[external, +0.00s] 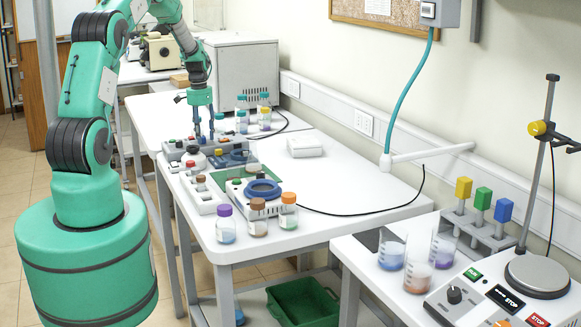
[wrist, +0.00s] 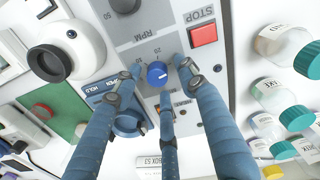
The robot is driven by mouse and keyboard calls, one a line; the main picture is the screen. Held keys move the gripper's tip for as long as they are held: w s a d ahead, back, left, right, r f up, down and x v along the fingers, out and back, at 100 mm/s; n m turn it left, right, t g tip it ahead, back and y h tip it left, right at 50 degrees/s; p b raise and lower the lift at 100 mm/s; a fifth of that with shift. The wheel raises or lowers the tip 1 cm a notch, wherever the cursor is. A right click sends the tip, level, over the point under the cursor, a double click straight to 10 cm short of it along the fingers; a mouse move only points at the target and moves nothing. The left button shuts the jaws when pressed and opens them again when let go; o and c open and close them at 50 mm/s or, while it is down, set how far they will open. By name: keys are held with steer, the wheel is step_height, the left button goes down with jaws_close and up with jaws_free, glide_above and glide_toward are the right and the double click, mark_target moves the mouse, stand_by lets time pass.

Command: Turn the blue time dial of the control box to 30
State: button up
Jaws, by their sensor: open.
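The control box (wrist: 148,38) is a grey panel that fills the middle of the wrist view. Its blue time dial (wrist: 157,73) is a small round knob with a pale pointer mark. A 20 is printed just above the dial; I cannot read its exact setting, and a finger partly covers the scale at right. My gripper (wrist: 160,76) has blue fingers that are open and spread around the dial, with no clear contact. In the external view my gripper (external: 204,128) points straight down over the control box (external: 214,150) on the middle table.
A white round-topped part (wrist: 50,62) stands at left. Capped sample jars (wrist: 292,47) stand at right.

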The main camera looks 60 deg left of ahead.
step_height(320, 180, up, 12)
steer(key=shift+a, duration=0.2)
stand_by(0.5)
steer(key=shift+s, duration=0.1)
steer(key=shift+r, duration=0.1)
stand_by(0.4)
